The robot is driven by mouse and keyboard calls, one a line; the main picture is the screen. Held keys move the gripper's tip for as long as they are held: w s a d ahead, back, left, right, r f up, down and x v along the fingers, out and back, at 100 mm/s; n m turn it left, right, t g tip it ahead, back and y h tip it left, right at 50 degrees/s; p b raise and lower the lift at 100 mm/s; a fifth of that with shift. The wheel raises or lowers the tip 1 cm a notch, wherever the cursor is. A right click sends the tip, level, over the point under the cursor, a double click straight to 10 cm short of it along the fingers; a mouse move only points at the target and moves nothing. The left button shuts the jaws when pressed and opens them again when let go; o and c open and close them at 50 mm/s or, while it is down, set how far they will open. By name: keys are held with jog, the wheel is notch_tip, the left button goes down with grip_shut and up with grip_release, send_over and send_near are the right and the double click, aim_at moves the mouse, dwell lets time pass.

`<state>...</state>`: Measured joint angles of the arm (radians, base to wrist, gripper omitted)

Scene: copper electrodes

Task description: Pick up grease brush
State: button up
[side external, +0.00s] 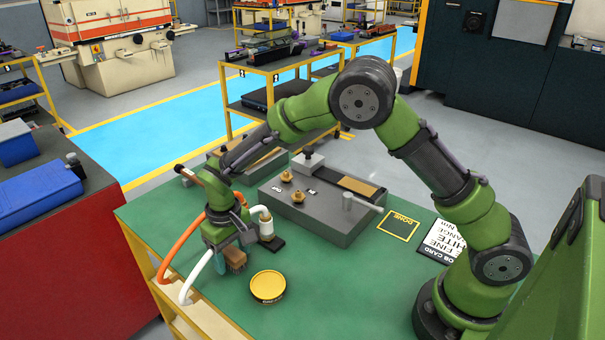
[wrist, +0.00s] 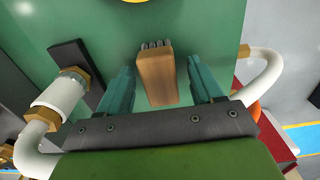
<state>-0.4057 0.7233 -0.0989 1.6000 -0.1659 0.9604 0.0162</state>
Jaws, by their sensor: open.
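The grease brush, a brown wooden block with dark bristle tips at its far end, lies between my gripper's fingers in the wrist view (wrist: 157,78). It also shows in the side view (side external: 235,259), close beside the fingers. My gripper (wrist: 163,88) is open, with one teal finger on each side of the brush and a visible gap on both sides. In the side view my gripper (side external: 229,264) is low over the green table and partly hides the brush. I cannot tell exactly how far down the fingers reach along it.
A round yellow tin (side external: 267,286) stands right of the brush on the green table (side external: 330,290). A grey fixture block (side external: 320,210) with brass parts lies behind. White and orange hoses (side external: 186,240) run beside my gripper. A job card (side external: 440,240) lies at right.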

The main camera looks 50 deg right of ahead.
aim_at(235, 253)
jog(key=shift+c, duration=0.5)
jog(key=c, duration=1)
jog(key=shift+r, duration=0.5)
jog(key=r, duration=0.1)
jog(key=s+r, duration=0.1)
jog(key=shift+d+r, duration=0.15)
jog(key=shift+r, duration=0.25)
jog(key=s+d, duration=0.1)
jog(key=s, duration=0.3)
jog(key=s+d, duration=0.2)
jog(key=s, duration=0.3)
jog(key=s+d+r, duration=0.1)
jog(key=s+d, duration=0.1)
jog(key=s, duration=0.3)
jog(key=shift+s+r, duration=0.1)
